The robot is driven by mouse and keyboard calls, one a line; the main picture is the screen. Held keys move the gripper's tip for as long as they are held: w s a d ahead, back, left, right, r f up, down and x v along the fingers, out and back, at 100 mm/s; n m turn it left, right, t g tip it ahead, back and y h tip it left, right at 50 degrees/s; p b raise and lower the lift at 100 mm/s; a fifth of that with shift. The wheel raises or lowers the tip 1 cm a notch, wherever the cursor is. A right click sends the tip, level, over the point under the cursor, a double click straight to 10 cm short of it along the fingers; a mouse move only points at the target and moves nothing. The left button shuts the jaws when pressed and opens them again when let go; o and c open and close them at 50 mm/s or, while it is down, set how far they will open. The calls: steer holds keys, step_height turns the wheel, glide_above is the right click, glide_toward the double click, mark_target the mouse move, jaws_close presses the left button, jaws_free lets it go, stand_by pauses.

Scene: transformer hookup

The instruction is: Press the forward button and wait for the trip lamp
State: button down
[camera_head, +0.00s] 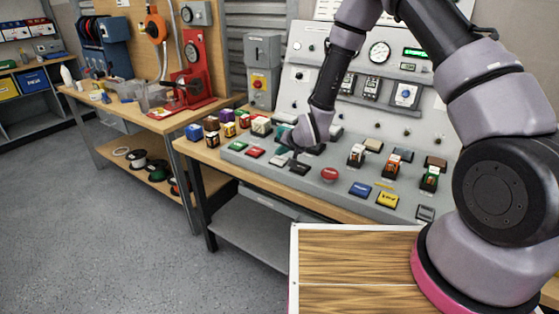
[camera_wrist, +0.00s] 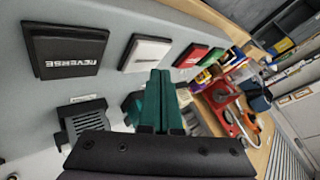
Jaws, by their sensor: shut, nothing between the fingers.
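My gripper (camera_wrist: 158,74) is shut, with its teal fingertips together and nothing held. In the wrist view the tips overlap the lower edge of a white button (camera_wrist: 150,52); I cannot tell whether they touch it. Its label is unreadable, so I cannot confirm that it is the forward button. The black button (camera_wrist: 65,50) beside it reads REVERSE. In the head view my gripper (camera_head: 284,138) is low over the sloped console, above the white button (camera_head: 279,160) and left of the black button (camera_head: 300,168). I cannot pick out the trip lamp.
Red (camera_head: 255,153) and green (camera_head: 238,145) buttons lie to the left. Small coloured blocks (camera_head: 212,124) stand at the bench's left end.

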stand_by(0.6)
steer(key=shift+f, duration=0.4)
steer(key=shift+f, duration=0.45)
stand_by(0.5)
steer(key=shift+r, duration=0.85)
